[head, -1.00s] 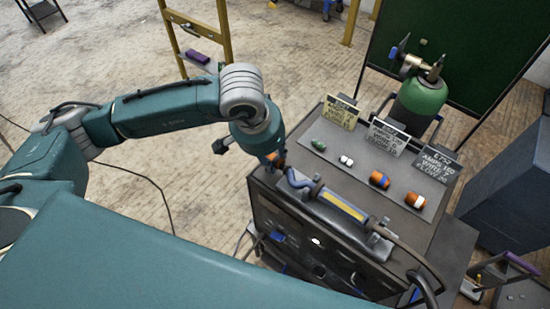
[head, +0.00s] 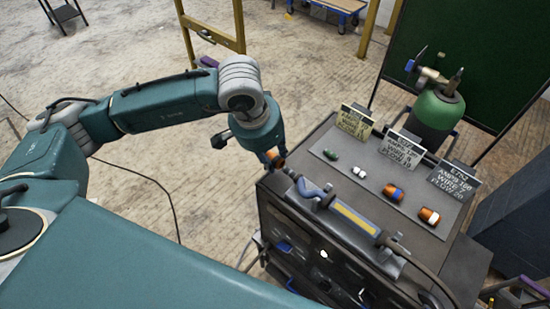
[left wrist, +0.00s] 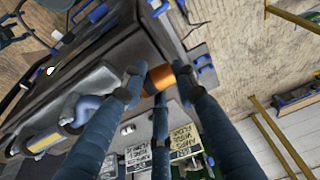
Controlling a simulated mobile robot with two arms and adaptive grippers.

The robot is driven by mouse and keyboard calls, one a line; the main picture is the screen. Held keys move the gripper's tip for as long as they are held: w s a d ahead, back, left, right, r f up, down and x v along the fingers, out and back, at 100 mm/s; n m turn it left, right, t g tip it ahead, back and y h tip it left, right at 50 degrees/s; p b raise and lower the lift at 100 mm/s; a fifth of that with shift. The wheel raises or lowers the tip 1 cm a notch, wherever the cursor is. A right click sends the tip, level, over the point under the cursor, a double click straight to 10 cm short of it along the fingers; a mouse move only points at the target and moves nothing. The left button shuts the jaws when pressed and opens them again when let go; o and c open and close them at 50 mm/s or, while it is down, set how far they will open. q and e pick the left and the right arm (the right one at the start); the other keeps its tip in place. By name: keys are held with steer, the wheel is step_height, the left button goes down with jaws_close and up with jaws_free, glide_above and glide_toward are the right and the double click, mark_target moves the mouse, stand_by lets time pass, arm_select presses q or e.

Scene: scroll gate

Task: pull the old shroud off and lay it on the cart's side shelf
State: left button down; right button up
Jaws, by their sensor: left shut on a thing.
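My left gripper (head: 270,157) is shut on an orange shroud (head: 278,160) just off the cart's near-left top corner. In the left wrist view the shroud (left wrist: 160,78) sits between the blue fingers. The welding torch (head: 345,215), with a blue neck and yellow stripe, lies in a holder on the cart (head: 310,250). Its grey tip (head: 290,173) points at the shroud and looks bare, with a small gap between them. A lower dark ledge (head: 466,268) shows on the cart's right side; it looks like the side shelf. My right gripper is out of view.
A grey mat (head: 385,182) on the cart top carries several small green, white and orange parts, with three placards (head: 402,148) behind. A green gas cylinder (head: 436,110) stands behind the cart. Open floor (head: 130,65) lies to the left.

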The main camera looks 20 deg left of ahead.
arm_select(q)
steer(key=shift+w+a+b, duration=0.25)
steer(key=shift+a+b, duration=0.15)
steer(key=shift+a, duration=0.25)
steer(key=shift+w+a+b, duration=0.25)
steer(key=shift+a+b, duration=0.1)
steer(key=shift+a, duration=0.3)
steer(key=shift+w+a+b, duration=0.25)
steer(key=shift+a+b, duration=0.15)
steer(key=shift+a, duration=0.25)
